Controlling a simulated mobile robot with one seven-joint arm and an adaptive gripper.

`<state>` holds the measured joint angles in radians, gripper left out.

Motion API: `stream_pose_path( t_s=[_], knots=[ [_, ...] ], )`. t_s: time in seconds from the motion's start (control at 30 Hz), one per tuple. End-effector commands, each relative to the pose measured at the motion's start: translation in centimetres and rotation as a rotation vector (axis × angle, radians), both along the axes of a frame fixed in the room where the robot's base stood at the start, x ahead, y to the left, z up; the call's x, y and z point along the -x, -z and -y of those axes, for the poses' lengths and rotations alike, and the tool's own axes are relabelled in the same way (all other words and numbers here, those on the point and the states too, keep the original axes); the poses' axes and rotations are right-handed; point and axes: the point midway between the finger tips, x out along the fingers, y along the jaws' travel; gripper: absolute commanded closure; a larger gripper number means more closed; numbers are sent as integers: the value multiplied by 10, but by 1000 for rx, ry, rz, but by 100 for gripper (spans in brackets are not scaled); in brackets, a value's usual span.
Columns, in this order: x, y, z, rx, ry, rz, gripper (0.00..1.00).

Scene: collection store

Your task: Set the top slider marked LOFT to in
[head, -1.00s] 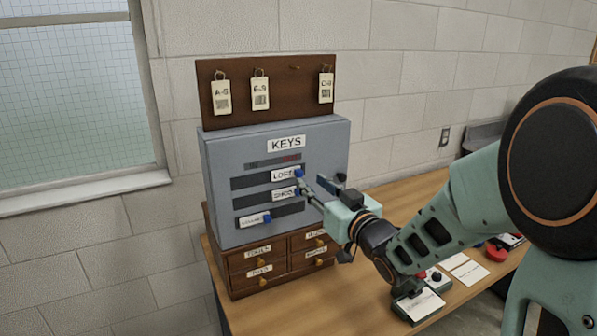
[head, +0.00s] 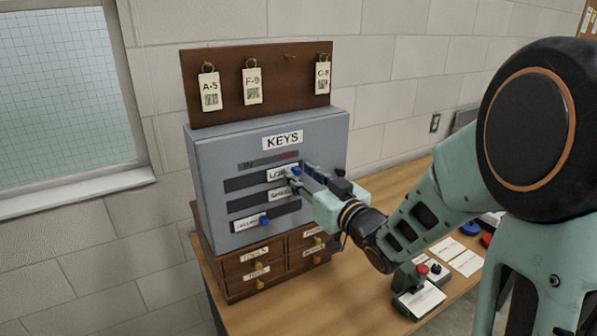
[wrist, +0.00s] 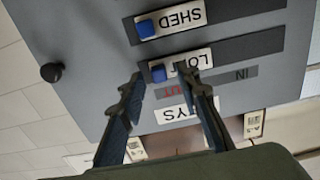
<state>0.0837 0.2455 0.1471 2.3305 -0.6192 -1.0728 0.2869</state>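The grey KEYS panel (head: 222,160) has three slots with name plates. The top slider, its LOFT plate (head: 276,175) with a blue knob (head: 296,171), sits at the right, by the red OUT mark; IN is at the left. In the wrist view, which is upside down, the LOFT knob (wrist: 158,72) lies between the fingertips of my gripper (wrist: 159,75). My gripper is open, with a finger on each side of the knob. I cannot tell whether either finger touches it. In the head view my gripper (head: 297,177) partly covers the LOFT and SHED plates.
The SHED slider (wrist: 178,20) sits just below LOFT, close to my fingers. The CELLAR slider (head: 249,224) is at the left of the bottom slot. Key tags hang on a brown board (head: 228,112) above. Small drawers (head: 240,265) stand below. A red-button box (head: 418,290) is on the desk.

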Motion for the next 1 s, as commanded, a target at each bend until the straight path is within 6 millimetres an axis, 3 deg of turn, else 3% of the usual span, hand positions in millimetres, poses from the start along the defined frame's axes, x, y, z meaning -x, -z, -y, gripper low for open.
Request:
stream_pose_path(
  t_s=[0.3, 0.6, 1.0],
  knots=[
    [0, 0, 1, 1, 0, -1, 70],
    [0, 0, 0, 0, 0, 0, 100],
    [0, 1, -3, 0, 0, 1, 100]
  ],
)
